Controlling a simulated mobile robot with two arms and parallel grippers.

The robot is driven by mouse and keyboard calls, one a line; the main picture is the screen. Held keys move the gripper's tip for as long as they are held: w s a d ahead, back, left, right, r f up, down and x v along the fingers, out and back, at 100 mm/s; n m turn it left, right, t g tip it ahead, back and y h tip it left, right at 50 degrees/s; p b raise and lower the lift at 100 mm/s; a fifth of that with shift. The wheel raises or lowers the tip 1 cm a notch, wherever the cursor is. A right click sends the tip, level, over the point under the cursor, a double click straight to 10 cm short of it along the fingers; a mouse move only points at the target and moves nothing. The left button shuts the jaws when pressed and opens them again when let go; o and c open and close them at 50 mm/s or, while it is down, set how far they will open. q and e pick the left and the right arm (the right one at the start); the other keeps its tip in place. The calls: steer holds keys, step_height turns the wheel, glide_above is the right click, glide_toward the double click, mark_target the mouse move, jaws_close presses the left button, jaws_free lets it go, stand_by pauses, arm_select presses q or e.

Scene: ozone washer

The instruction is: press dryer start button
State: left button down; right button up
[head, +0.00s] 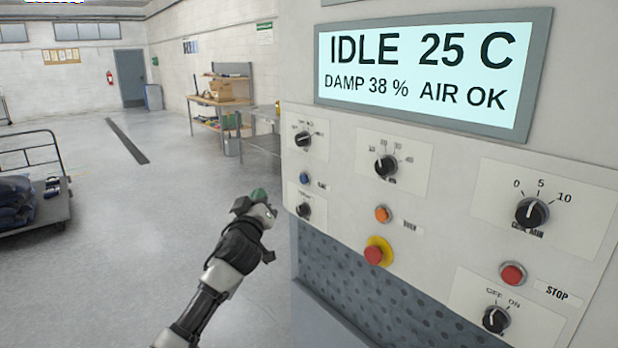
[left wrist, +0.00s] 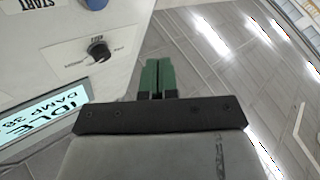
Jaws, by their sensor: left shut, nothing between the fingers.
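The dryer's control panel (head: 440,200) fills the right of the head view. A small blue button (head: 304,178) sits at its left edge, between two black knobs. In the left wrist view the blue button (left wrist: 95,4) is cut off by the top edge, beside a START label (left wrist: 30,4). My left gripper (head: 260,196) is in front of and left of the panel's left edge, apart from the button. Its green fingers (left wrist: 158,77) are shut and empty. My right gripper is not in view.
The display (head: 428,70) reads IDLE 25 C, DAMP 38 %, AIR OK. An orange button (head: 383,214), a red button on yellow (head: 376,252) and a red STOP button (head: 512,274) are also on the panel. A cart (head: 40,215) stands far left; the floor between is clear.

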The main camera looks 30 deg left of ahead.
mark_target(304, 179)
arm_select(q)
steer(key=shift+r, duration=0.8)
steer(key=shift+w+d, duration=0.1)
steer(key=shift+d, duration=0.05)
steer(key=w+d+b, duration=0.3)
steer(key=w, duration=0.5)
steer(key=shift+d, duration=0.15)
stand_by(1.5)
